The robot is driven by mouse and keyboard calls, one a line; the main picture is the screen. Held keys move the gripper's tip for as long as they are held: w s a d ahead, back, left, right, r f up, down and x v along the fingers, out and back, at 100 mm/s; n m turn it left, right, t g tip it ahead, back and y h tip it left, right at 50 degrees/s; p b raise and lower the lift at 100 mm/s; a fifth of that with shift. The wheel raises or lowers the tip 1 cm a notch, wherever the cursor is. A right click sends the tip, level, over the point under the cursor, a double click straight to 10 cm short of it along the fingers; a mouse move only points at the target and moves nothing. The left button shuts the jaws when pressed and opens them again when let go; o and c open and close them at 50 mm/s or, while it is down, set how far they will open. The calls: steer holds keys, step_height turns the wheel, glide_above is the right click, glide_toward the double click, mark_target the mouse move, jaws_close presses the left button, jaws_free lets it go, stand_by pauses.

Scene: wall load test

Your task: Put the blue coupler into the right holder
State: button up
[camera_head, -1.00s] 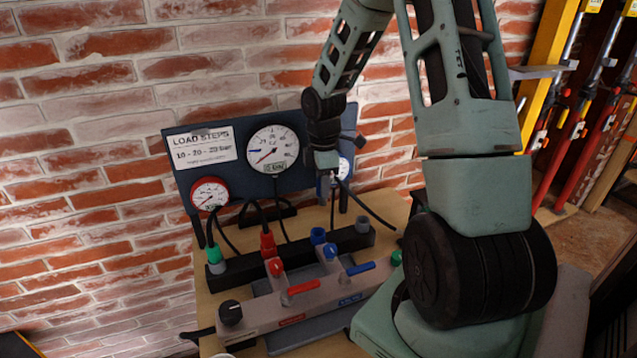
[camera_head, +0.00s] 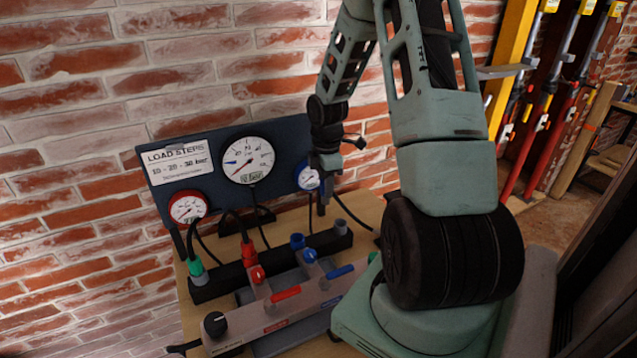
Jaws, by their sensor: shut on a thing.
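My gripper (camera_head: 321,200) points down in front of the blue-rimmed gauge, at the right end of the gauge board. It is shut on what seems to be the blue coupler, small and mostly hidden by the fingers. A dark hose runs from the gripper down to the right. The right holder (camera_head: 341,227) is a grey cup at the right end of the black bar (camera_head: 270,255). The gripper is above it and slightly left, apart from it in the picture. A short blue cylinder (camera_head: 297,241) stands farther left at the bar.
A green coupler (camera_head: 196,267) stands at the bar's left end and a red coupler (camera_head: 248,252) stands right of it, both with hoses. The grey manifold (camera_head: 250,318) with red and blue handles lies in front. The gauge board (camera_head: 285,150) stands close behind the gripper.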

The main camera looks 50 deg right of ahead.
steer(key=shift+s+d, duration=0.25)
steer(key=shift+d, duration=0.3)
steer(key=d, duration=0.1)
steer(key=s+d+p, duration=0.1)
steer(key=d+p, duration=0.1)
steer(key=shift+s+d, duration=0.3)
steer(key=shift+s, duration=0.1)
steer(key=shift+f, duration=0.15)
step_height(320, 180, down, 6)
steer(key=b, duration=0.3)
stand_by(0.8)
steer(key=shift+f, duration=0.25)
stand_by(0.4)
steer(key=shift+f+b, duration=0.4)
steer(key=shift+f, duration=0.3)
steer(key=shift+f, duration=0.45)
stand_by(0.8)
